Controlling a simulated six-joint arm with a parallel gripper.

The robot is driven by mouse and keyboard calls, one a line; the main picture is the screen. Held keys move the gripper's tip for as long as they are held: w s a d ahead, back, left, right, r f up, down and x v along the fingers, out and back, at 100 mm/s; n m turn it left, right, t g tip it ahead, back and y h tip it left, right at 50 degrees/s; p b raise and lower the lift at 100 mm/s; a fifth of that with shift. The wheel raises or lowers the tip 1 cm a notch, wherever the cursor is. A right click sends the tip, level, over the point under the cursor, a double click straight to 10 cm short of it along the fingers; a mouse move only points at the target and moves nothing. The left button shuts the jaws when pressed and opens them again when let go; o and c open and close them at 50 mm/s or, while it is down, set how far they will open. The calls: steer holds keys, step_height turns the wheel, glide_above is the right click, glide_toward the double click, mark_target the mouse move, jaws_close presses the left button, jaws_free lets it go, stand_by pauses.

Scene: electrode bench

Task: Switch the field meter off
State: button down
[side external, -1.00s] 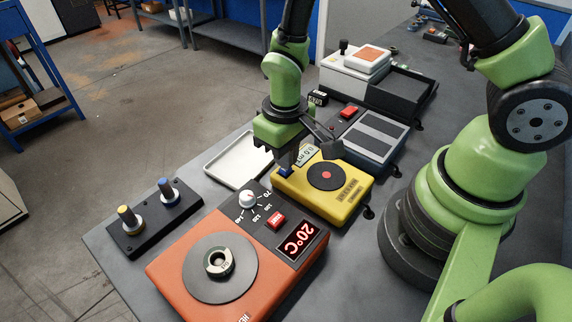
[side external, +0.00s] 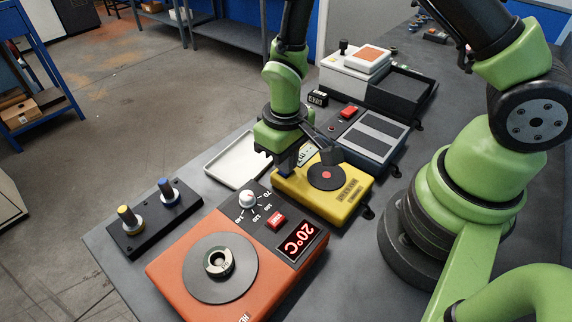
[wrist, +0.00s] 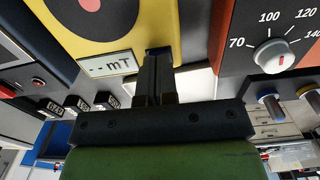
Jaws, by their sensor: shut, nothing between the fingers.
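The yellow field meter (side external: 345,203) stands on the bench with a round dark disc and red dot on top. Its display shows two dashes and "mT" in the wrist view (wrist: 107,64); in the side view my gripper partly covers it. In the wrist view the closed fingertips (wrist: 158,52) are at the meter's edge beside the display. They largely hide the switch, so its position and any contact are unclear.
An orange hotplate (side external: 172,272) with a white knob and "20°C" display stands close in front. A white tray (side external: 213,171) lies left of the gripper. A black block with two knobs (side external: 128,240) is at the left edge. A grey device with a red button (side external: 349,111) stands behind.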

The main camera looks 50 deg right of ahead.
steer(key=shift+r, duration=2.95)
steer(key=shift+r, duration=0.25)
steer(key=s+d+r+m+t+y, duration=0.1)
steer(key=s+r+m+t, duration=0.1)
steer(key=s+r, duration=0.4)
steer(key=s+d+r+m+t+y, duration=0.1)
steer(key=s+r+t, duration=0.4)
steer(key=r, duration=0.9)
steer(key=shift+s+d+r+m, duration=0.25)
steer(key=shift+s+d+m, duration=0.2)
steer(key=shift+s, duration=0.3)
